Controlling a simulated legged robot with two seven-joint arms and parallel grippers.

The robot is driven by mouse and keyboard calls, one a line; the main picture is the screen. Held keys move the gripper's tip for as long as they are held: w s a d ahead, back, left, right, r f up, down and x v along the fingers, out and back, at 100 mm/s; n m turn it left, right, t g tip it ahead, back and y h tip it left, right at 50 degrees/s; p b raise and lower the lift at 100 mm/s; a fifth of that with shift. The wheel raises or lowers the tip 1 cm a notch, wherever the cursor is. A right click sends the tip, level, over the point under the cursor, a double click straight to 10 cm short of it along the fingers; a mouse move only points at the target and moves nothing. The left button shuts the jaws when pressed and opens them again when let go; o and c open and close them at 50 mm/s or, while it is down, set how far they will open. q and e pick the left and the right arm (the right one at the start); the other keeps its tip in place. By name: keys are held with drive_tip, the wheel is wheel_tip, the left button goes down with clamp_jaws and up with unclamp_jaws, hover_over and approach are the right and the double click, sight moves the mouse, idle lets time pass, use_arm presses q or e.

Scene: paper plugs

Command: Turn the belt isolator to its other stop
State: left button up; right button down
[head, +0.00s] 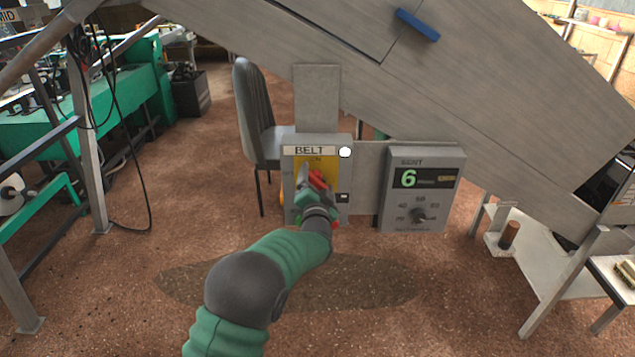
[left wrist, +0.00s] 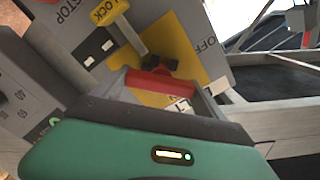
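The belt isolator is a grey box (head: 344,170) marked BELT with a yellow plate (head: 316,163), in the middle of the head view. Its red handle (head: 318,179) is partly hidden by my left gripper (head: 311,187), which is right at the box front. In the left wrist view the red handle (left wrist: 150,84) crosses the yellow plate (left wrist: 195,70), beside the word OFF. My left gripper's grey fingers (left wrist: 160,98) stand apart on either side of the handle, with some yellow plate showing between. Contact with the handle cannot be made out. My right gripper is out of view.
A grey dial box (head: 450,215) showing a green 6 hangs to the right of the isolator. A yellow LOCK tag (left wrist: 108,12) is near the handle. A sloping metal chute (head: 480,60) passes above; a chair (head: 255,115) stands behind. A white stand (head: 545,265) is at right.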

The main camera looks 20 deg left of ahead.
use_arm(q)
drive_tip(key=shift+f, duration=0.1)
drive_tip(key=c, duration=0.6)
drive_tip(key=shift+o, duration=0.2)
drive_tip(key=n+b, duration=0.3)
drive_tip(key=n, duration=0.1)
drive_tip(key=shift+f+n, duration=0.15)
drive_tip(key=shift+n, duration=0.15)
drive_tip(key=n+b, duration=0.2)
drive_tip(key=n, duration=0.2)
drive_tip(key=shift+n+b, duration=0.3)
drive_tip(key=shift+b, duration=0.05)
drive_tip(key=o, duration=1.3)
drive_tip(key=shift+a+r, duration=0.1)
drive_tip(key=shift+r, duration=0.1)
